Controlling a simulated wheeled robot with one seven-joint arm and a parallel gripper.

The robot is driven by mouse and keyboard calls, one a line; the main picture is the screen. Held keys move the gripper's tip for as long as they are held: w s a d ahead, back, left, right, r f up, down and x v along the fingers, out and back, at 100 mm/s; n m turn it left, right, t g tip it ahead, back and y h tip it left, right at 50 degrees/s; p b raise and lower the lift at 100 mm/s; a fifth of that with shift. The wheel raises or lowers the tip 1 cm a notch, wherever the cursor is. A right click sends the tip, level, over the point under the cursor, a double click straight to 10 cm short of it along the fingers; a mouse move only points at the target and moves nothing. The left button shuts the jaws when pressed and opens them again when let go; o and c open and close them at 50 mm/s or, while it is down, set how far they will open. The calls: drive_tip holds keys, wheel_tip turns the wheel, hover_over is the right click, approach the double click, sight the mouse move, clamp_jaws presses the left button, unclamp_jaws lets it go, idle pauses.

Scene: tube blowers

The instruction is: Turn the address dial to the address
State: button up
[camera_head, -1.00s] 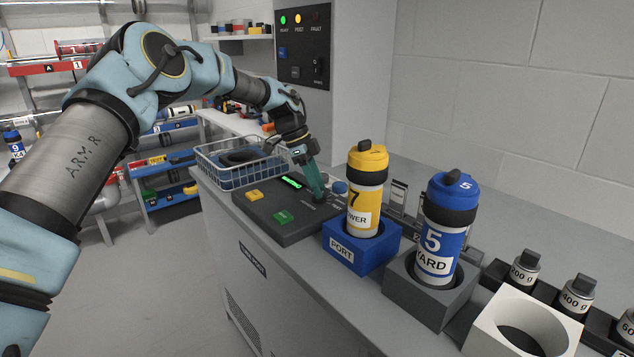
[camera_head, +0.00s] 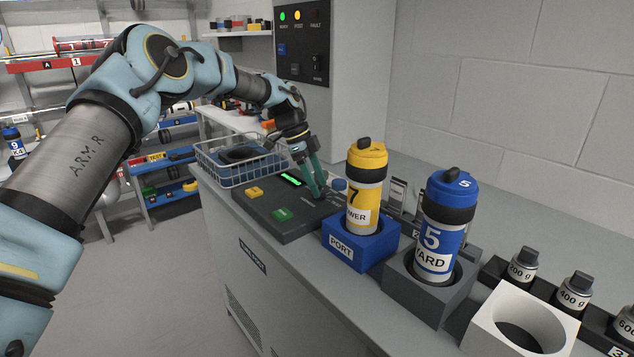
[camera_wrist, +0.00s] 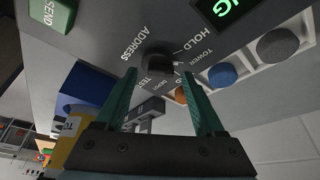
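The address dial (camera_wrist: 157,64) is a dark knob on the grey console (camera_head: 262,216), with the labels ADDRESS, HOLD and TEST printed around it in the wrist view. Its pointer direction is too dark to tell. My gripper (camera_wrist: 160,74) has its two teal fingers apart, one on each side of the dial, with the tips close to it. In the head view my gripper (camera_head: 319,195) is low over the console's right part, and its fingers mostly hide the dial. A green display (camera_head: 291,179) is lit on the console.
Yellow and green SEND (camera_wrist: 52,12) buttons sit on the console. A yellow canister (camera_head: 366,190) in the blue PORT block and a blue canister (camera_head: 444,225) stand close by. A wire basket (camera_head: 238,170) is behind.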

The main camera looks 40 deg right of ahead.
drive_tip(key=b+v, duration=0.2)
drive_tip(key=v, duration=0.8)
drive_tip(key=shift+r, duration=0.4)
drive_tip(key=shift+w+a, duration=0.2)
